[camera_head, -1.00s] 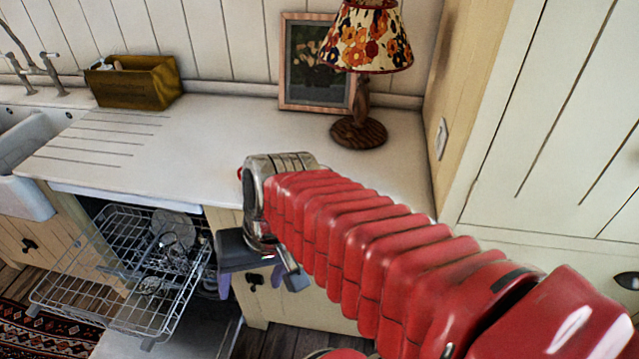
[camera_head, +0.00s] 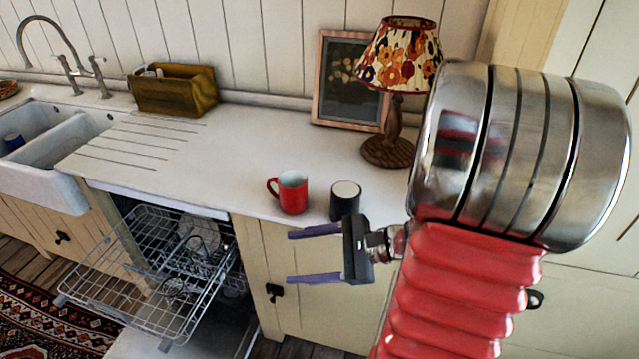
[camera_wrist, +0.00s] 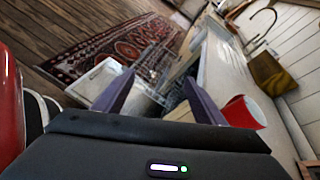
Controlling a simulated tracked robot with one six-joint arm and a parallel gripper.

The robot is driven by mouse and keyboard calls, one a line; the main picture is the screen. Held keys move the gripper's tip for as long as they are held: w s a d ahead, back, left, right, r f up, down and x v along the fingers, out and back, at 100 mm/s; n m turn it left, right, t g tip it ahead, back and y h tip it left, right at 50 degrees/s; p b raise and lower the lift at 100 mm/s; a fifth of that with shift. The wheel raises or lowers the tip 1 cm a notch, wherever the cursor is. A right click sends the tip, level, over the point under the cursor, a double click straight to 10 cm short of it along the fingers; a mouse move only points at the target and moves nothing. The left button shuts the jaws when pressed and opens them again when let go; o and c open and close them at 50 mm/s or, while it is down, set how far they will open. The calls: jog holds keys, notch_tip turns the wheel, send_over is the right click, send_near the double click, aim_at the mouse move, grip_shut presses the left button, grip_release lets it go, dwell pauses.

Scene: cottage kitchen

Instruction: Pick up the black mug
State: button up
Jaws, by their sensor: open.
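The black mug (camera_head: 345,202) stands upright on the white countertop near its front edge, its pale inside showing from above. A red mug (camera_head: 292,193) stands just to its left, handle to the left; it also shows at the right in the wrist view (camera_wrist: 243,112). My gripper (camera_head: 288,257) is open and empty in front of the counter's front edge, its purple fingers pointing left. In the head view its body overlaps the lower edge of the black mug. I cannot make out the black mug in the wrist view.
A lamp (camera_head: 388,150) and a framed picture (camera_head: 350,85) stand at the back of the counter (camera_head: 240,150). A wooden box (camera_head: 173,92) is near the sink (camera_head: 60,150). An open dishwasher rack (camera_head: 130,290) juts out below the counter at left.

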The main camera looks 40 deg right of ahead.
jog(key=d+f+m+t+h, duration=0.1)
jog(key=d+m+t+h, duration=0.2)
jog(key=d+m+t, duration=0.5)
jog(key=m+h, duration=0.5)
jog(key=h, duration=0.1)
send_near(356, 212)
jog(key=shift+w+a+f, duration=0.1)
jog(key=shift+w+a, duration=0.05)
jog(key=shift+w, duration=0.25)
jog(key=shift+w+a, duration=0.2)
jog(key=shift+w, duration=4.15)
jog(key=shift+w, duration=0.15)
jog(key=shift+w+a, duration=0.2)
jog(key=shift+w, duration=2.25)
jog(key=shift+c, duration=0.5)
